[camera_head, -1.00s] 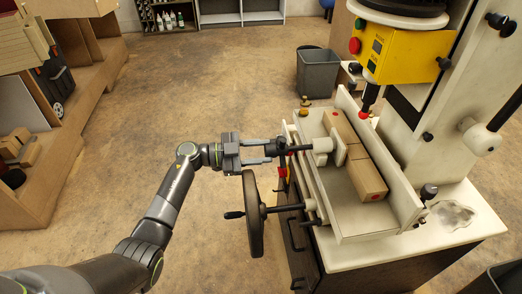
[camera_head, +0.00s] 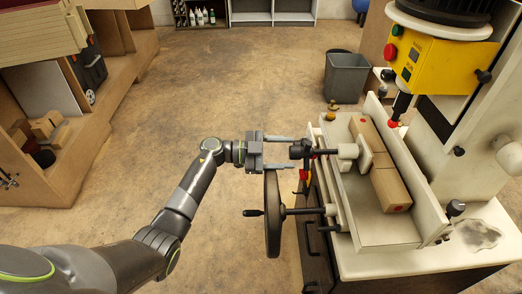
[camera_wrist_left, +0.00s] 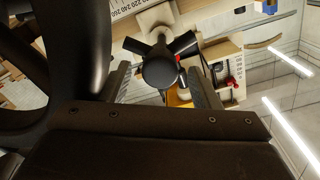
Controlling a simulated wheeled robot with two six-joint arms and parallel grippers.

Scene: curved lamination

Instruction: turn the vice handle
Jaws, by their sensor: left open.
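The vice handle (camera_head: 300,150) is a dark knob with several arms on the screw of the vice, at the left side of the machine table. In the left wrist view its dark round hub (camera_wrist_left: 160,72) faces me, with arms spreading from it. My left gripper (camera_head: 291,153) is open in front of the handle. Its two fingers point right, and their tips are about level with the handle's near side. In the wrist view the fingers stand on either side of the hub, with space between. The vice (camera_head: 370,150) has wooden blocks (camera_head: 388,186) against its pad.
A large dark handwheel (camera_head: 272,215) stands just below my left gripper, close to it. The white machine table (camera_head: 420,262) and the yellow machine head (camera_head: 440,55) are at the right. A grey bin (camera_head: 346,75) stands behind.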

